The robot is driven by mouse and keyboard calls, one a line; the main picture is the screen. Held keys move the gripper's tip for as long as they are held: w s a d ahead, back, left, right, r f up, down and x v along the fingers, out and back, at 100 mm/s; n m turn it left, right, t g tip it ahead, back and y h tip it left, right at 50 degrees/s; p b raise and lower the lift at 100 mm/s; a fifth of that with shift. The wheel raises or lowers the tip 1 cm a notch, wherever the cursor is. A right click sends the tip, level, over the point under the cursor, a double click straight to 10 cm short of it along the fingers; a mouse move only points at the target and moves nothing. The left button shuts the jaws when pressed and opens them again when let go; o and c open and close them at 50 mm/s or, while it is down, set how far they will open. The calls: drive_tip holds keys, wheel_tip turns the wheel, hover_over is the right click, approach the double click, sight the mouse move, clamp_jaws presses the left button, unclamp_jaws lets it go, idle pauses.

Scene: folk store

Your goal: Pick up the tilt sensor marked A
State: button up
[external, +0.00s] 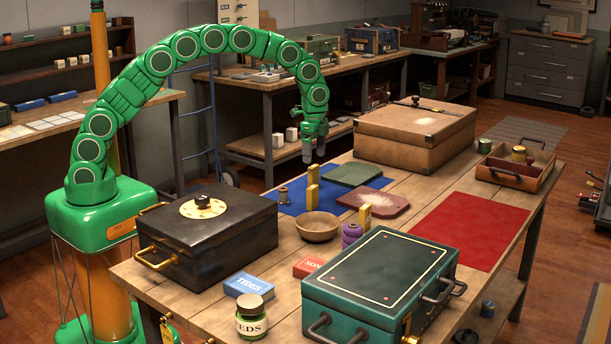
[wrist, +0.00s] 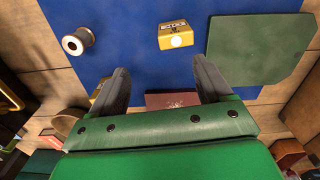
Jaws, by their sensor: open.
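My gripper (external: 315,150) is open and empty, pointing down above the blue mat (external: 292,205). In the wrist view its two dark fingers (wrist: 162,75) are spread apart. A yellow block with a white round spot and a dark-marked label (wrist: 173,36) lies ahead of the fingertips on the blue mat. I cannot read its letter for certain. In the external view, small yellow blocks stand below my gripper, one in front (external: 313,198) and one behind (external: 313,175). Another yellow block (external: 365,216) stands to the right. Their marks are unreadable there.
A spool (wrist: 78,41) and a green board (wrist: 258,48) flank the yellow block. A reddish board (external: 375,203), wooden bowl (external: 318,228), black box (external: 207,240), green case (external: 380,282) and tan case (external: 415,138) crowd the table. The red mat (external: 467,230) is clear.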

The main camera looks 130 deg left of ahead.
sight(314, 166)
drive_tip(key=a, duration=0.1)
drive_tip(key=s+a+f, duration=0.1)
drive_tip(key=a, duration=0.1)
drive_tip(key=shift+s+f, duration=0.25)
drive_tip(key=shift+f, duration=1.4)
drive_tip(key=f, duration=0.2)
drive_tip(key=d+f, duration=0.1)
drive_tip(key=f, duration=0.1)
drive_tip(key=shift+s+f, duration=0.15)
drive_tip(key=shift+s, duration=0.05)
drive_tip(key=shift+a+f, duration=0.1)
drive_tip(key=shift+f, duration=0.3)
drive_tip(key=c, duration=1.1)
drive_tip(key=shift+r, duration=0.1)
